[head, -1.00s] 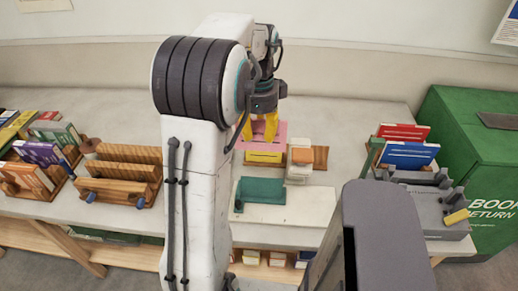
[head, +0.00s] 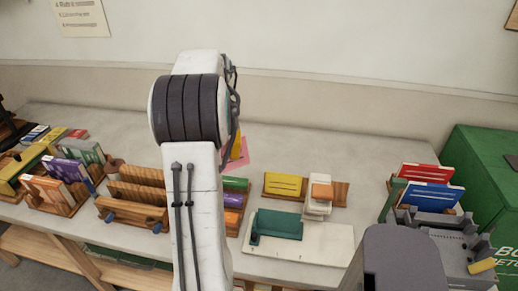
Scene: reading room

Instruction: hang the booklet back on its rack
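A pink booklet (head: 241,157) shows just right of my arm, tilted above the table. My gripper (head: 237,148) is mostly hidden behind my arm; a yellow finger part shows against the booklet. The booklet has moved along with the gripper, so it appears held, though the grip itself is hidden. A wooden rack (head: 340,193) with a yellow booklet (head: 283,184) stands right of it. Other wooden racks are the slatted one (head: 135,190) left of my arm and one at the far left (head: 62,205). I cannot tell which rack is the booklet's own.
Green and purple booklets (head: 233,200) stand close by my arm. Red and blue booklets (head: 428,195) and a green return box (head: 480,160) are at right. The table's back is clear.

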